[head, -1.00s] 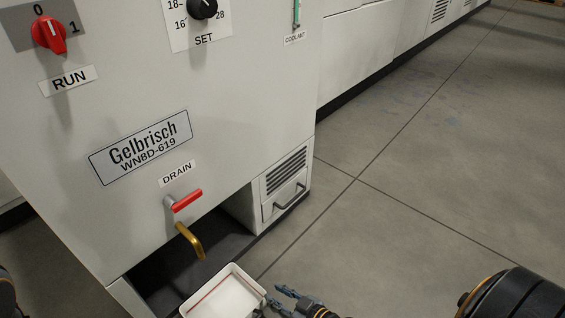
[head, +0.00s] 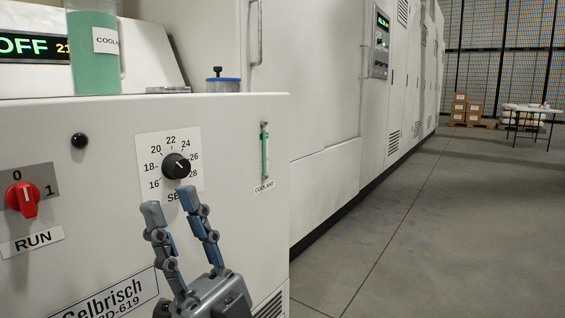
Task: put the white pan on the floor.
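The white pan is not in view. The grey concrete floor (head: 430,250) shows at the right, beside the machine. My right gripper (head: 168,203) is raised in front of the machine's front panel, with its fingers pointing up just below the SET dial (head: 176,166). Its two fingers are spread apart and nothing shows between them. I cannot tell whether the fingertips touch the panel. My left gripper is not in view.
The white machine (head: 100,190) fills the left, with a red RUN switch (head: 22,199), a coolant gauge (head: 264,152) and a green coolant container (head: 95,55) on top. Boxes (head: 459,105) and a table (head: 530,111) stand far back. The floor at right is clear.

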